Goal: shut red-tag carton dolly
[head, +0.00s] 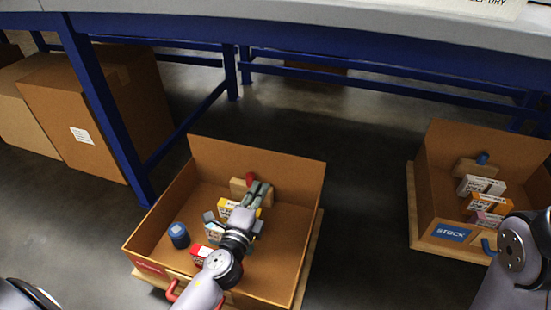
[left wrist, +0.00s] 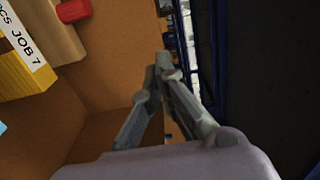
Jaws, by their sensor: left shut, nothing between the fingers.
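The red-tag carton (head: 222,157) is an open brown box on a wooden dolly (head: 311,262), at centre-left in the head view. Its red tag (head: 148,266) and red handle (head: 172,290) are on the near side; my left arm partly covers that side. My left gripper (head: 261,187) is over the carton, its fingers pointing toward the far wall. In the left wrist view the gripper (left wrist: 158,72) is shut and empty, with a carton wall (left wrist: 110,60) beside the fingers. My right arm is at the right edge of the head view; its gripper is not visible.
The carton holds a blue can (head: 179,235), small boxes and a block with a red top. Another carton with a blue STOCK tag (head: 452,232) stands at right. A blue-legged table (head: 105,110) and brown boxes (head: 98,110) are behind. Floor between the cartons is clear.

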